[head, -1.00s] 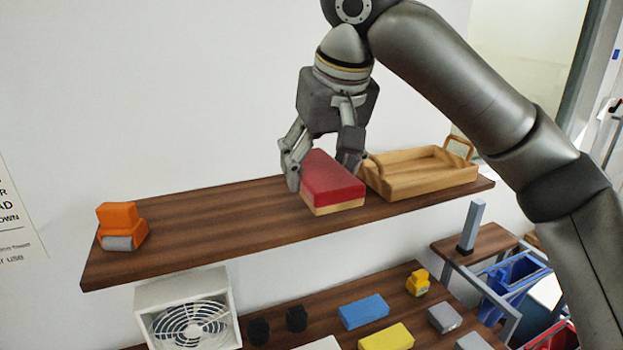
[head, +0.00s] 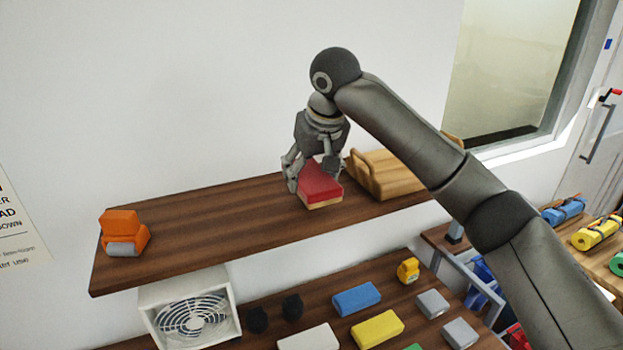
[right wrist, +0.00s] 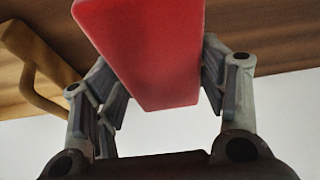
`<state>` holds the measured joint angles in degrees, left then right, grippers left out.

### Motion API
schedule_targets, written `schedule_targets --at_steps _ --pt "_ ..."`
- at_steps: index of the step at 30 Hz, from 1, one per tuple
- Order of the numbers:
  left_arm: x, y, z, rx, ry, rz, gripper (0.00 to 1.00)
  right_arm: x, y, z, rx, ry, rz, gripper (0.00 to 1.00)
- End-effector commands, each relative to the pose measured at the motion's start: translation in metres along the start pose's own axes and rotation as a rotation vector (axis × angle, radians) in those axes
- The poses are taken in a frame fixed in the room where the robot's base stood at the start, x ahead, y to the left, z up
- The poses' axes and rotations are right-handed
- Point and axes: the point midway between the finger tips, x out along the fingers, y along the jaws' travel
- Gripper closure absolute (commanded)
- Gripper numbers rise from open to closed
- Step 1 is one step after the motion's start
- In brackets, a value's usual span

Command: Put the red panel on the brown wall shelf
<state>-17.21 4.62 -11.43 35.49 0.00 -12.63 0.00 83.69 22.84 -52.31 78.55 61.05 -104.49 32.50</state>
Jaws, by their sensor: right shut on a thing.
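The red panel (head: 320,184), a red block with a pale wooden underside, is at the middle of the brown wall shelf (head: 200,229). My right gripper (head: 312,174) is shut on it from above, a finger on each side. In the right wrist view the red panel (right wrist: 150,50) fills the space between the fingers (right wrist: 158,85). The panel's underside looks on or very close to the shelf; I cannot tell if it touches. My left gripper is not in view.
On the shelf, a wooden tray (head: 385,186) stands just right of the panel and an orange roller-like object (head: 124,232) stands at the left end. The shelf between is clear. Below are a fan (head: 190,315) and several coloured blocks on a lower table.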

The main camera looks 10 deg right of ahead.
Motion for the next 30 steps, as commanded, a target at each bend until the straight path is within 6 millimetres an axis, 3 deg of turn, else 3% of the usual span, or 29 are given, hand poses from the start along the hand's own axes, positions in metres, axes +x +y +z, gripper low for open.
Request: schedule_targets --at_steps 9,23,24,29,30 --pt "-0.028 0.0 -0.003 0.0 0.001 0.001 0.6 0.032 0.004 0.005 0.0 -0.001 0.001 0.62" --pt "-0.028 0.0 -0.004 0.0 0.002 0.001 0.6 0.043 0.003 0.009 0.0 0.001 0.0 0.62" --pt "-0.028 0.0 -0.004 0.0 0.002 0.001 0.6 0.044 0.004 0.01 0.0 0.001 0.0 0.33" --pt "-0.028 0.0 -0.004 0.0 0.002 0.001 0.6 0.043 0.003 0.01 0.0 0.001 0.0 0.13" --pt "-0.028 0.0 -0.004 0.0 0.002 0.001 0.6 0.043 0.003 0.009 0.0 0.001 0.0 0.13"
